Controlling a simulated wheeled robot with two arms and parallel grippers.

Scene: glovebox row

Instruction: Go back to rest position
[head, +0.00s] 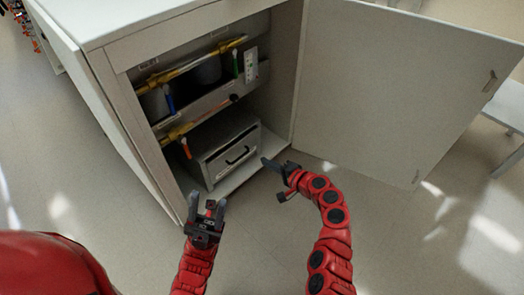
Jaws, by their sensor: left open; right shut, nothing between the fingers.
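My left gripper (207,208) is open and empty, pointing up in front of the cabinet's left part at the lower edge. My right gripper (270,165) is shut and holds nothing. It points left near the cabinet's right front corner, in front of the opening. Both red arms reach in from the bottom of the head view.
A white cabinet (120,14) stands with its right door (395,85) and left door (105,125) open. Inside are yellow pipes (180,70) with coloured handles and a grey drawer box (225,150) with a black handle. The floor (400,240) at right is clear.

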